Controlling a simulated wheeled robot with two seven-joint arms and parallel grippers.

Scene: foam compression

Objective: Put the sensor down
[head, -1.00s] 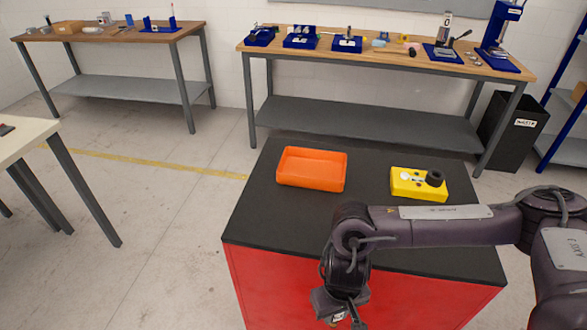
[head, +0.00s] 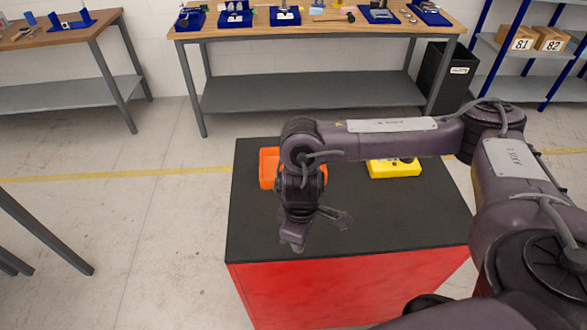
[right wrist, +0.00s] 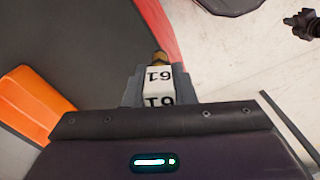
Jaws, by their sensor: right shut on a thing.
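My right gripper (head: 293,243) hangs over the front left part of the black worktop (head: 400,225) in the head view. In the right wrist view my right gripper (right wrist: 158,88) is shut on a small white piece marked 61 with a brass-coloured tip, which I take to be the sensor (right wrist: 159,74). Its lower part is hidden by the gripper body. In the head view the sensor cannot be made out, and I cannot tell its height above the worktop.
An orange tray (head: 267,168) stands at the back left of the worktop, partly behind my right arm. A yellow box (head: 393,170) stands to its right, its top partly covered by the arm. The worktop's front middle and right are clear. A longer bench (head: 320,33) stands behind.

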